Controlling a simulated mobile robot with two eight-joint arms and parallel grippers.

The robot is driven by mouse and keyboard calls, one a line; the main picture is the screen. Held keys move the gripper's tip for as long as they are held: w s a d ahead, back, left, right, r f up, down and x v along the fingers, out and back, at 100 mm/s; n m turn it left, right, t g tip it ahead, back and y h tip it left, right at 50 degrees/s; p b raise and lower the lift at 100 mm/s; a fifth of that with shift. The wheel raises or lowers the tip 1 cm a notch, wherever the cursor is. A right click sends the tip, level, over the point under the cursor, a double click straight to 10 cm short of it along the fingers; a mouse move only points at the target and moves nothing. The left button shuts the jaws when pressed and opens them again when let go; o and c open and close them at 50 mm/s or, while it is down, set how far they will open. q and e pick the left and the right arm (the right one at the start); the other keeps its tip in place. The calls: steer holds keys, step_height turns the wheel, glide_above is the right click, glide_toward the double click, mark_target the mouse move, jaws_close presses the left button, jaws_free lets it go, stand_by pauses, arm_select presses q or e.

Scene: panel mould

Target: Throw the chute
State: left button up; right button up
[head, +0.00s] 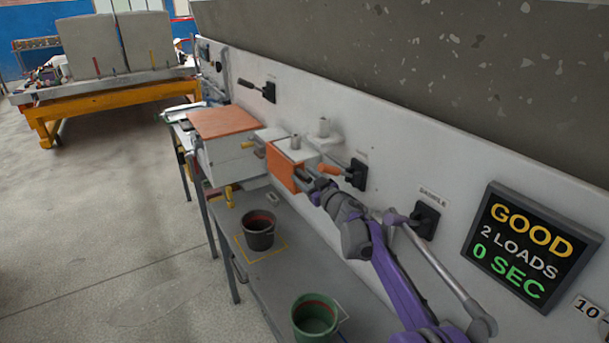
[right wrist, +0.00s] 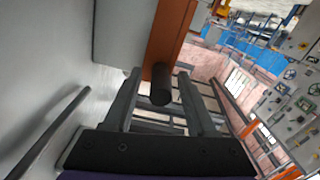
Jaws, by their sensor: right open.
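My right gripper (head: 308,181) is at an orange plate (head: 279,167) on the front of a pale wall-mounted box (head: 296,150). In the right wrist view my right gripper (right wrist: 160,78) is open, with a dark round knob (right wrist: 161,92) between its fingers. The knob stands out from the orange plate (right wrist: 168,40); I cannot tell whether the fingers touch it. An orange-handled lever (head: 331,169) on a black wall mount is just behind the gripper. Its label is too small to read. My left gripper is not in view.
A sign (head: 523,243) reads GOOD, 2 LOADS, 0 SEC. A black lever (head: 251,85) is farther along the wall, and another black mount (head: 424,220) is nearer. A black bucket (head: 258,236) and a green bucket (head: 315,318) stand below. The floor at left is clear.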

steer(key=shift+a, duration=0.1)
steer(key=shift+w, duration=0.1)
jaws_close()
stand_by(1.3)
